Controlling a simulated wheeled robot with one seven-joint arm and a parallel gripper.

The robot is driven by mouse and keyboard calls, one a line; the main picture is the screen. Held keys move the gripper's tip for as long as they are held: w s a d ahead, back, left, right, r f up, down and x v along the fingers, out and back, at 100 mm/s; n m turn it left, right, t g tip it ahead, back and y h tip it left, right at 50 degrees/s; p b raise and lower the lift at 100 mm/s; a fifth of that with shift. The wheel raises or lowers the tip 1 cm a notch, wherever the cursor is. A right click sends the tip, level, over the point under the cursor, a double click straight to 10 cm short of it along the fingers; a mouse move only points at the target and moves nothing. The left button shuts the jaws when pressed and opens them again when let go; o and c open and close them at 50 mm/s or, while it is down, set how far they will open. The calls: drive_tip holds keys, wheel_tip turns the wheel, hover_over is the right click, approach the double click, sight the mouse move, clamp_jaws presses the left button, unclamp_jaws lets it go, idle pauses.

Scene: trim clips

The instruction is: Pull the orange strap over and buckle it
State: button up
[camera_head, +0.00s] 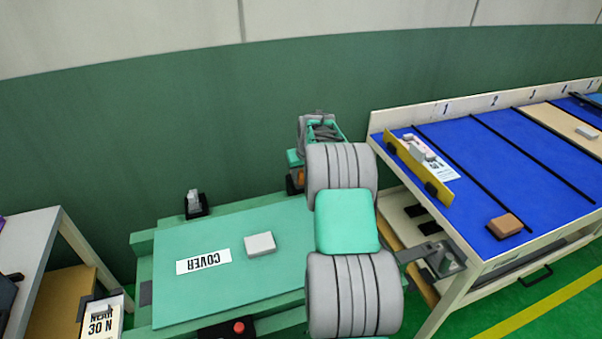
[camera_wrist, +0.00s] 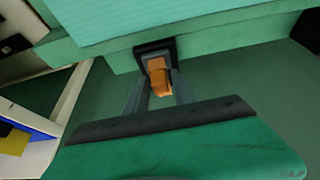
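An orange strap piece (camera_wrist: 158,80) sits in a black holder (camera_wrist: 154,47) on the side of the green bench. Its free end points toward my gripper (camera_wrist: 158,78). My gripper's two grey fingers stand on either side of the orange piece; whether they press on it cannot be told. In the head view, a bit of orange (camera_head: 298,175) shows beside my arm at the bench's back edge. My arm hides most of that area. A grey clip in a black holder (camera_head: 196,208), possibly the buckle, stands at the bench's back left.
A blue-topped table (camera_head: 480,170) stands close on the right, a grey table (camera_head: 30,245) on the left.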

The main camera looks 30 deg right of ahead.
clamp_jaws()
idle(1.1)
